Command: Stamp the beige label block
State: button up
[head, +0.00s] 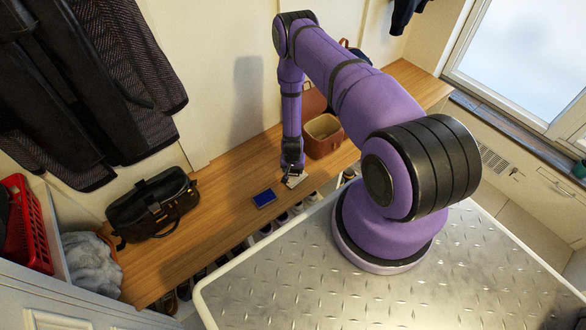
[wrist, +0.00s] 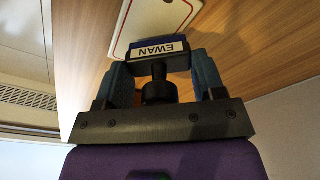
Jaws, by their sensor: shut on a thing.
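My gripper (head: 291,171) is over the wooden bench, pointing down. In the wrist view my gripper (wrist: 162,78) is shut on a black stamp (wrist: 158,70) with a blue edge and a white plate reading EWAN. The beige label block (head: 297,181), pale and flat, lies on the bench right beneath the gripper. In the wrist view the label block (wrist: 146,20) shows a thin red border, and the stamp overlaps its near edge. I cannot tell whether they touch. The stamp is too small to make out in the head view. A blue ink pad (head: 264,198) lies left of the block.
A brown basket (head: 322,143) stands on the bench just right of my gripper. A black bag (head: 152,206) sits to the left, with bare bench (head: 218,205) between it and the pad. Coats (head: 85,80) hang at upper left. Shoes fill the cubbies below.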

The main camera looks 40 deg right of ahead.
jog(key=shift+f, duration=0.55)
dwell(1.4)
jog(key=shift+r, duration=0.1)
jog(key=shift+r, duration=3.45)
